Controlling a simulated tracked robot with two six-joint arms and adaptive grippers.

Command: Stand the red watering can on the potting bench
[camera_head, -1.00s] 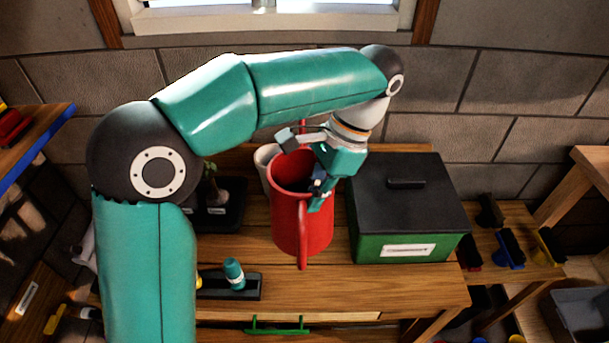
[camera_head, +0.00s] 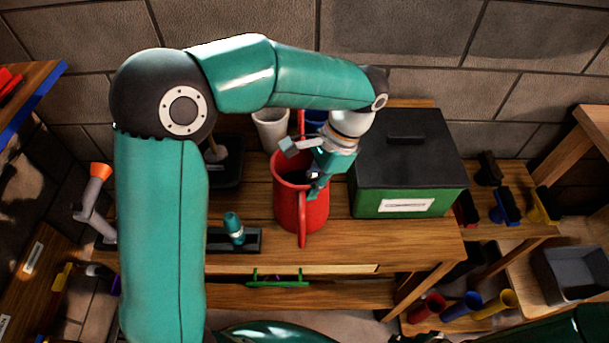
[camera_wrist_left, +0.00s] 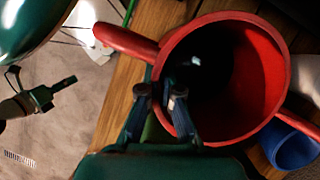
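The red watering can (camera_head: 288,211) is upright over the front part of the potting bench (camera_head: 390,240). I cannot tell whether its base touches the wood. My left gripper (camera_head: 316,182) is at its rim, right of centre. In the left wrist view the can (camera_wrist_left: 262,70) shows open side up, and the fingers of my left gripper (camera_wrist_left: 160,100) straddle its rim, one inside and one outside, closed on the wall. My right gripper (camera_wrist_left: 42,95) seems to show small at the left of the wrist view, away from the can; its opening is unclear.
A green box with a black lid (camera_head: 410,150) stands right of the can. A white pot (camera_head: 271,130) and a blue pot (camera_head: 315,117) stand behind it. A black tray (camera_head: 250,240) with a teal-topped item (camera_head: 233,228) lies to its left. Bare wood lies at front right.

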